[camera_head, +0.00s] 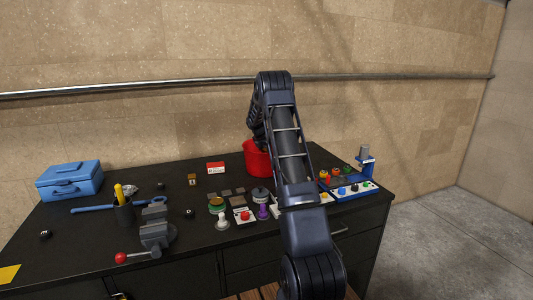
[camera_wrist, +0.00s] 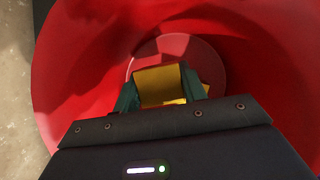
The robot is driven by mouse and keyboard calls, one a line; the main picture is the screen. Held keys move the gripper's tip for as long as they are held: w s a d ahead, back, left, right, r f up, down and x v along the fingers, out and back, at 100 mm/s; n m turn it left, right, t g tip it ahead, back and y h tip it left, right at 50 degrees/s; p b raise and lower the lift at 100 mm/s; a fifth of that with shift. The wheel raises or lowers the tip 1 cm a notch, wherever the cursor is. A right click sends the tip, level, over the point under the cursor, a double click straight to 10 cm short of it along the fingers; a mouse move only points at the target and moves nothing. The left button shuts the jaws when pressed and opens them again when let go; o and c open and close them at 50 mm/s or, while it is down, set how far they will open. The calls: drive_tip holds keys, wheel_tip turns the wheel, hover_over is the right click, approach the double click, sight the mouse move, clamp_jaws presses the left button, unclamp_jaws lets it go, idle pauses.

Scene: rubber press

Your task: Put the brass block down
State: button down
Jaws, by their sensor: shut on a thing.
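The brass block (camera_wrist: 168,86) shows in the wrist view between the two teal fingers of my gripper (camera_wrist: 158,82). The gripper is shut on it. The block is over the inside of a red round bin (camera_wrist: 80,70), and the bin's round floor shows behind it. Whether the block touches the floor, I cannot tell. A yellow patch shows beside the right finger; what it is, I cannot tell. In the head view the red bin (camera_head: 256,162) stands at the table's back, partly behind my arm. My gripper and the held block are hidden there.
The bin's red wall surrounds my gripper.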

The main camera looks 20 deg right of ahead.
drive_tip(key=shift+f, duration=0.4)
drive_tip(key=c, duration=0.8)
unclamp_jaws()
